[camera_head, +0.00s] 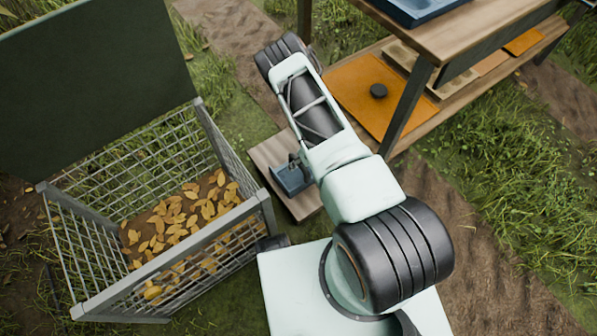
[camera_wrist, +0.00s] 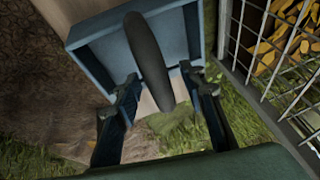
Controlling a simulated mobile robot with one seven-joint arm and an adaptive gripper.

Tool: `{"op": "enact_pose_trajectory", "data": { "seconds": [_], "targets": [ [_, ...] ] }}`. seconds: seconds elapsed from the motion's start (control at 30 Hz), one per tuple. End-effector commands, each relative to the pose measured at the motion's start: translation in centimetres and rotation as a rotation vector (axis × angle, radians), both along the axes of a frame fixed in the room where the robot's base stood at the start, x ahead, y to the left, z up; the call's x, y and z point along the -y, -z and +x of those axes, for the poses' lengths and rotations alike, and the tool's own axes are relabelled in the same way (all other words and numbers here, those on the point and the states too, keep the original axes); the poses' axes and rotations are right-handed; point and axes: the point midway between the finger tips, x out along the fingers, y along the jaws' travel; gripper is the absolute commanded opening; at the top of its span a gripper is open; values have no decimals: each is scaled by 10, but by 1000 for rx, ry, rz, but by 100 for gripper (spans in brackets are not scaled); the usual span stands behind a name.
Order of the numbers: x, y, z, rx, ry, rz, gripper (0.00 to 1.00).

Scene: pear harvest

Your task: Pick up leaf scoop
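The leaf scoop is a blue open tray with a dark rounded handle; it lies on a low wooden stand (camera_head: 272,150). In the head view, the scoop (camera_head: 289,180) shows in part beside my arm. In the wrist view, the scoop (camera_wrist: 182,40) is at the top, with its handle pointing down toward the camera. My gripper (camera_wrist: 159,74) is open, one finger on each side of the handle. I cannot tell whether either finger touches it. In the head view my arm hides most of the gripper.
A wire cage bin (camera_head: 235,217) holding yellow leaves stands close on the left, its dark green lid (camera_head: 95,85) raised. It also shows at the wrist view's right edge (camera_wrist: 229,35). A wooden workbench (camera_head: 450,32) with a lower shelf stands at upper right. Grass and soil lie right.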

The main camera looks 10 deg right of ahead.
Motion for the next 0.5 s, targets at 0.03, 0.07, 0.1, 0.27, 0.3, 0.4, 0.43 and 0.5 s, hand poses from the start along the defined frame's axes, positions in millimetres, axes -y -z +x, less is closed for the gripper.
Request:
{"op": "enact_pose_trajectory", "data": {
  "seconds": [0.03, 0.07, 0.1, 0.27, 0.3, 0.4, 0.43, 0.5],
  "targets": [
    [0, 0, 0, 0, 0, 0, 31],
    [0, 0, 0, 0, 0, 0, 28],
    [0, 0, 0, 0, 0, 0, 24],
    [0, 0, 0, 0, 0, 0, 6],
    [0, 0, 0, 0, 0, 0, 2],
    [0, 0, 0, 0, 0, 0, 0],
    [0, 0, 0, 0, 0, 0, 0],
    [0, 0, 0, 0, 0, 0, 0]
  ]
}}
